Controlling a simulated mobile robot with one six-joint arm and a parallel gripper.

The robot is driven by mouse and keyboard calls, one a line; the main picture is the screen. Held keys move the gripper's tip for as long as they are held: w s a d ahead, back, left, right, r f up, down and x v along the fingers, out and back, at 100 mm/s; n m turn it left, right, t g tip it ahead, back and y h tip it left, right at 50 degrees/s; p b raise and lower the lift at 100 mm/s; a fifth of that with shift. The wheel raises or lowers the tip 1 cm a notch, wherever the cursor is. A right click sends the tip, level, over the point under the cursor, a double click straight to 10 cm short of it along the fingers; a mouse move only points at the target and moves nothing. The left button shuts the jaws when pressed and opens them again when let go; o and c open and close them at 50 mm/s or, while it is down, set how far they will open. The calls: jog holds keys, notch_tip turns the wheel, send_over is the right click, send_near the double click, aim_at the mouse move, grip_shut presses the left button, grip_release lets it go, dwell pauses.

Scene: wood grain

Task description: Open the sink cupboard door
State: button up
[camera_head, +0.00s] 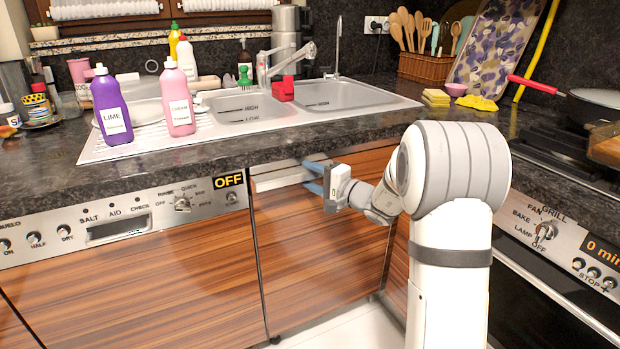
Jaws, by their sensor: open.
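The sink cupboard door (315,255) is a brown wood-grain panel under the sink. It looks shut, in line with the front beside it. A metallic handle strip (278,180) runs along its top, just below the dark worktop. My gripper (312,177) is in front of the door's upper part, near the strip. Its two blue-grey fingers are apart and point left, toward the strip. I see nothing between them. I cannot tell whether the fingertips touch the strip. My gripper and arm hide the strip's right part and some of the door's upper right.
The dishwasher front (150,290) with its control panel is left of the door. The oven (560,270) stands at the right. The worktop (220,150) overhangs the door and holds purple and pink bottles. White floor (335,330) shows below the door.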

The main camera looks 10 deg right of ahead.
jog(key=shift+w+a, duration=0.25)
jog(key=shift+w, duration=0.05)
jog(key=shift+c, duration=0.5)
grip_shut()
